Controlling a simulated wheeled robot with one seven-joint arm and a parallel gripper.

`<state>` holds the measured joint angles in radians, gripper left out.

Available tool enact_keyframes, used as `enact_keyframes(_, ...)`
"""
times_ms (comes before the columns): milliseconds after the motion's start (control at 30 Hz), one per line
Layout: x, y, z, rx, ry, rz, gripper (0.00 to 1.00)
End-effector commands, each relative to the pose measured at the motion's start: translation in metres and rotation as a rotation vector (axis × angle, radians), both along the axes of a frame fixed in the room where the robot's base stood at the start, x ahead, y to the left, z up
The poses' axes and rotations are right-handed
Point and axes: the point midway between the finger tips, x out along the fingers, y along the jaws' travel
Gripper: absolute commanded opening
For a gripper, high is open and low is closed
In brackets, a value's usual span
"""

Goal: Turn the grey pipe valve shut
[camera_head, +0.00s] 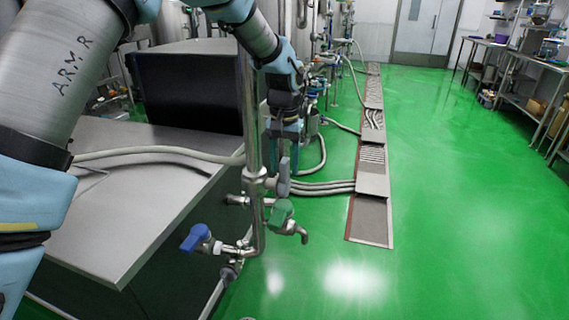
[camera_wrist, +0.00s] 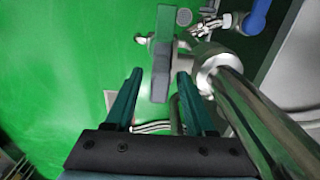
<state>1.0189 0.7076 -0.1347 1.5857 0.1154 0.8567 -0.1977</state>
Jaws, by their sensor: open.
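The grey pipe valve's handle (camera_head: 284,178) stands upright on the right side of a vertical steel pipe (camera_head: 252,120). My gripper (camera_head: 282,160) is open just above the handle, with its fingers pointing down. In the wrist view the grey handle (camera_wrist: 161,78) appears between the two teal fingertips (camera_wrist: 160,72), with a gap showing on either side. I cannot tell how deep it sits between them. The steel pipe (camera_wrist: 240,100) runs close beside the right finger in that view.
Below the grey handle are a green-handled tap (camera_head: 281,212) and a blue-handled valve (camera_head: 196,238). A steel table (camera_head: 120,220) with a hose (camera_head: 150,152) stands left. A floor drain (camera_head: 371,220) runs along the green floor. Open floor (camera_head: 460,200) lies to the right.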

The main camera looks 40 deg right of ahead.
Motion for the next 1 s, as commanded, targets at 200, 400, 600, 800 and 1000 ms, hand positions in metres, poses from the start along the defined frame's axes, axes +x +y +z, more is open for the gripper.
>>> enact_keyframes(200,-0.0001,0.0000,-0.0065,-0.001,-0.001,0.000,0.55)
enact_keyframes(400,-0.0001,0.0000,-0.0062,-0.001,-0.001,0.000,0.51)
enact_keyframes(600,-0.0002,-0.0001,-0.0060,-0.001,-0.001,-0.001,0.28)
enact_keyframes(800,-0.0002,-0.0001,-0.0058,-0.001,-0.001,-0.001,0.06)
enact_keyframes(1000,-0.0002,-0.0002,-0.0057,-0.001,0.000,-0.001,0.00)
